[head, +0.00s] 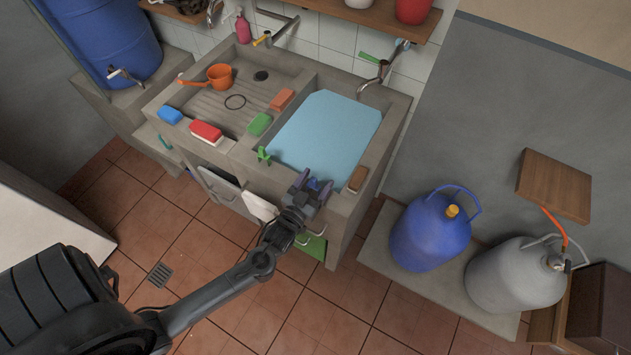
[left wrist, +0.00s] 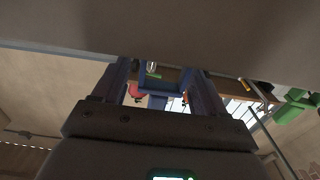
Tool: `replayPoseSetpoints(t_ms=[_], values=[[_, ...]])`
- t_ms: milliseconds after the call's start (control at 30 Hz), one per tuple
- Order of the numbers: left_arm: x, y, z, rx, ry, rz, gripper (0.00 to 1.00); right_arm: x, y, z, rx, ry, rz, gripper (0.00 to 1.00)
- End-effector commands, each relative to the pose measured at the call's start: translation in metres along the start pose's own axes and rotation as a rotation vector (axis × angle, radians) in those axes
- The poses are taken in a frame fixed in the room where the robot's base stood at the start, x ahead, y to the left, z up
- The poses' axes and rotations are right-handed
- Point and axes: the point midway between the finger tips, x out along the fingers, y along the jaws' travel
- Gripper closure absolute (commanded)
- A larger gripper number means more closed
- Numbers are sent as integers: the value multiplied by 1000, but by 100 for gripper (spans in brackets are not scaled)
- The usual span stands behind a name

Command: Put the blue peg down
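My left gripper (head: 312,187) is at the front edge of the water-filled basin. In the left wrist view its two fingers (left wrist: 160,88) stand on either side of the blue peg (left wrist: 178,78) and look closed on it. In the head view only a small blue bit of the peg (head: 313,183) shows between the fingers; the rest is hidden. A green peg (head: 263,155) sits upright on the basin's front rim to the left. It also shows at the right of the left wrist view (left wrist: 295,106). My right gripper is not in view.
The concrete sink (head: 388,140) holds pale blue water (head: 325,125). A brown block (head: 357,179) lies on the front rim right of the gripper. A white cloth (head: 260,206) hangs in front.

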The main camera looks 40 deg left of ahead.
Motion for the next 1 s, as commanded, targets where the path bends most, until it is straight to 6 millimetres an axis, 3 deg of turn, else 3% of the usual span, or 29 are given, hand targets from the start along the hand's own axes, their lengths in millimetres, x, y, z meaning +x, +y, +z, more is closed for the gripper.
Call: replayPoseSetpoints(t_ms=[367,1000], values=[[-4,0,-3,0,-1,0,28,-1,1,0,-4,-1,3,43],[-105,0,-2,0,-2,0,28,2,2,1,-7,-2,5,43]])
